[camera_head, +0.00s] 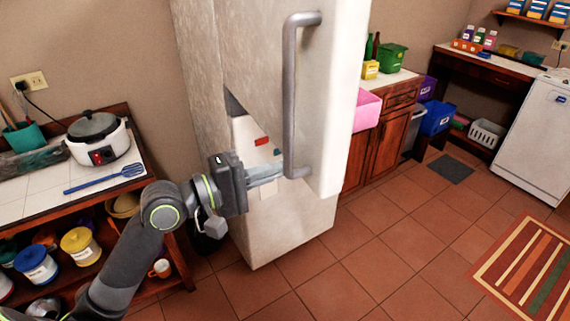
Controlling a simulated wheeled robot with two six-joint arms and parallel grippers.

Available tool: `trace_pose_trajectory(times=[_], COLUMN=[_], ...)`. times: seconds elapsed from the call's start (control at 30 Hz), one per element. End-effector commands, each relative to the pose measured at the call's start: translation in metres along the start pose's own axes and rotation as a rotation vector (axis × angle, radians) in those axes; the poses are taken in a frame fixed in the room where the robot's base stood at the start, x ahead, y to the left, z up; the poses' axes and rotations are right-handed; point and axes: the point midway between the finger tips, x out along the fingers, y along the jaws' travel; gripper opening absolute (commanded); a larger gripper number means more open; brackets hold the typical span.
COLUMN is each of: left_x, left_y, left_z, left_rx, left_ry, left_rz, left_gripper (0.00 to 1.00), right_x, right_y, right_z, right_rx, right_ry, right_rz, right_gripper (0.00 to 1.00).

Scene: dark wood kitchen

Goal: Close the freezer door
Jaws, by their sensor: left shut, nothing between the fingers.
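The freezer door (335,120) is the large off-white upper panel in the middle of the head view, with a long grey vertical handle (290,95). It stands out over the lower white body of the fridge (290,225), with a dark gap (233,103) at its left, so it looks open. How far it is open is hard to tell. My left gripper (277,174) is shut and empty, its fingertips at the lower end of the handle. I cannot tell whether they touch it. My right gripper is out of view.
At left, a tiled wooden counter holds a cooker (97,138) and a blue spatula (104,179), with jars below. Behind the door at right are a wooden cabinet (390,140) and a pink box (367,110). The tiled floor at front right is free, with a striped rug (530,265).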

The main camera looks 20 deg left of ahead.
Motion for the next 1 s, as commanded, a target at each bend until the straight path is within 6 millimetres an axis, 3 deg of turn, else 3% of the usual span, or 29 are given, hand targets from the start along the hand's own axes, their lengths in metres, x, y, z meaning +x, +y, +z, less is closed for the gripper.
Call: trace_pose_trajectory(times=[0.3,1.0], left_x=[0.024,0.035], left_y=[0.001,0.001], left_z=[0.0,-0.001], left_rx=[-0.003,-0.001], left_ry=[-0.001,0.006], left_rz=[0.002,0.002], left_gripper=[0.0,0.0], right_x=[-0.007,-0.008], right_y=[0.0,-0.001], right_z=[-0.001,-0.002], right_rx=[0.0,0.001], right_ry=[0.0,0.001], right_rz=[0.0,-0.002], right_gripper=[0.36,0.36])
